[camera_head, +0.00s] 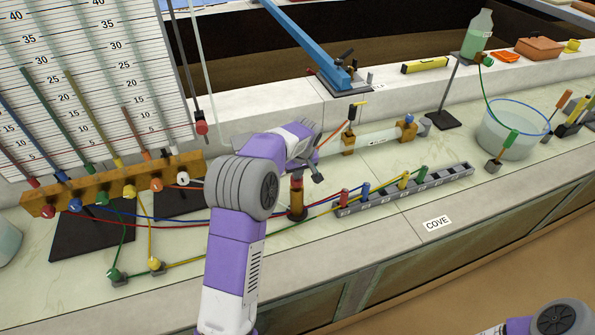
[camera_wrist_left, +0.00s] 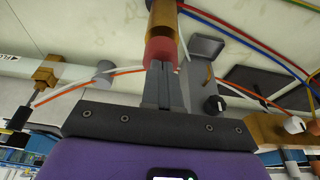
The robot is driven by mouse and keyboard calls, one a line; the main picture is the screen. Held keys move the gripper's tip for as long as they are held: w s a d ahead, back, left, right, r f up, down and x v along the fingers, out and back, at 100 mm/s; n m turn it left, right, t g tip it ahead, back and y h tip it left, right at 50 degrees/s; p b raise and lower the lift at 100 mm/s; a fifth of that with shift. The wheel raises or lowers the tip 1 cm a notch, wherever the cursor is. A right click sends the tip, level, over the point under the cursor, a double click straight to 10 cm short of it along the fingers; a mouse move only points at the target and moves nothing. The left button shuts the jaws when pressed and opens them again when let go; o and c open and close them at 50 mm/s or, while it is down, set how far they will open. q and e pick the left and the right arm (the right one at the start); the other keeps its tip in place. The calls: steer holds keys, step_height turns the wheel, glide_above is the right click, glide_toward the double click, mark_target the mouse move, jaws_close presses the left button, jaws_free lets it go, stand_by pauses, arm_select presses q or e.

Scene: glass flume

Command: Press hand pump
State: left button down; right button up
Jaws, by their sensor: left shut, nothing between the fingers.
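A small upright cylinder that looks like the hand pump (camera_head: 297,196) stands on the bench, with a dark base, an amber body and a reddish top. In the left wrist view its red end (camera_wrist_left: 160,49) lies right at my fingertips, with the amber body beyond. My left gripper (camera_head: 317,176) is beside and above the pump's top; its shut, empty fingers (camera_wrist_left: 165,70) appear to meet the red end, but I cannot tell whether they touch. My left arm hides part of the bench. My right gripper is out of view; only part of that arm shows.
A grey rack (camera_head: 405,191) with coloured plugs stands right of the pump. A clear tube in brass-coloured mounts (camera_head: 376,137) lies behind. A wooden manifold (camera_head: 95,190) with coloured hoses is at left. A blue lever (camera_head: 312,45) rises behind. Bench near the COVE label (camera_head: 437,223) is clear.

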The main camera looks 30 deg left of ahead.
arm_select(q)
step_height(320, 180, up, 4)
steer(key=shift+f+p, duration=0.1)
steer(key=shift+p, duration=1)
steer(key=v, duration=0.9)
steer(key=shift+s+d+r+p, duration=0.15)
steer(key=shift+r+p, duration=0.2)
steer(key=shift+p, duration=0.1)
steer(key=shift+f, duration=0.15)
